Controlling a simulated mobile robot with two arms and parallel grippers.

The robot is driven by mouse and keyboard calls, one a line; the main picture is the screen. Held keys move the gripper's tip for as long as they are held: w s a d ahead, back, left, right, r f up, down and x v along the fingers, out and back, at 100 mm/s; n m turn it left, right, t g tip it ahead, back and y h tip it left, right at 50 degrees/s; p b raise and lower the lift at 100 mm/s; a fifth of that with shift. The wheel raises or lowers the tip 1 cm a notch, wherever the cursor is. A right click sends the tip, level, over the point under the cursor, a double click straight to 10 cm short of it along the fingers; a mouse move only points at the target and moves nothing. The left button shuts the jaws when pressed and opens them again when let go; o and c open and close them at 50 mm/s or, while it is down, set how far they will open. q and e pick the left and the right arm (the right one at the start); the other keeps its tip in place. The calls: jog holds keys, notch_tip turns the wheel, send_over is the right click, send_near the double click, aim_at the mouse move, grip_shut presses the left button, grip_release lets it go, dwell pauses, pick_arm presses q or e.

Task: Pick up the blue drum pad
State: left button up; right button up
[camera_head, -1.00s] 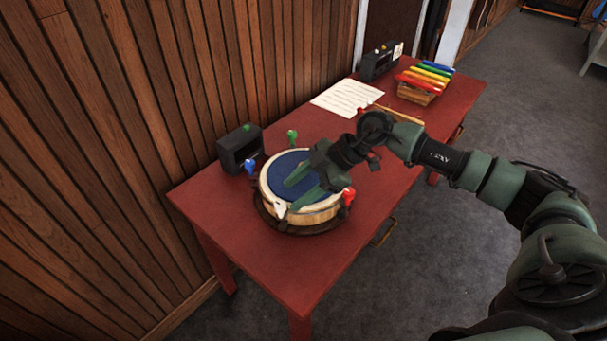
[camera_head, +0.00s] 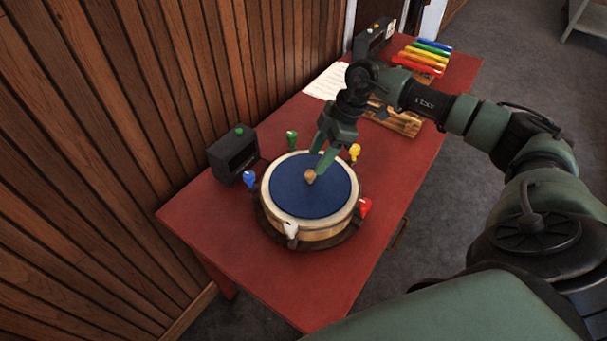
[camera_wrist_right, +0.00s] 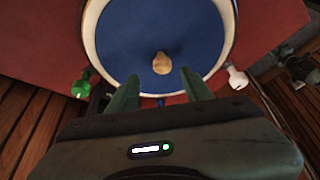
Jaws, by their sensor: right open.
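The blue drum pad (camera_head: 300,205) is the round blue top of a pale wooden drum on the red table. A small tan knob (camera_head: 310,177) stands near the pad's middle. My right gripper (camera_head: 321,160) points down over the pad, its fingers open and close to the knob. In the wrist view the blue pad (camera_wrist_right: 125,35) fills the upper middle, and the knob (camera_wrist_right: 163,63) shows just beyond the tips of my open right gripper (camera_wrist_right: 161,76). I cannot tell whether they touch. My left gripper is not in view.
Blue (camera_head: 249,179), green (camera_head: 292,140), yellow (camera_head: 354,152), red (camera_head: 365,206) and white (camera_head: 290,230) pegs ring the drum on the red table (camera_head: 225,235). A black box (camera_head: 233,154) stands near the wooden wall. Colored bars (camera_head: 422,57) and paper (camera_head: 325,82) lie farther back.

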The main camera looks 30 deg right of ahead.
aim_at(310, 173)
jog(key=x, duration=0.1)
jog(key=p+x, duration=0.2)
jog(key=x, duration=0.1)
jog(key=shift+s+a, duration=0.15)
jog(key=shift+s, duration=0.2)
jog(key=shift+w+x, duration=0.25)
jog(key=shift+x, duration=0.85)
jog(key=shift+f, duration=0.1)
jog(key=c, duration=1)
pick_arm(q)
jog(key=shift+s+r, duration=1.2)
pick_arm(e)
grip_shut()
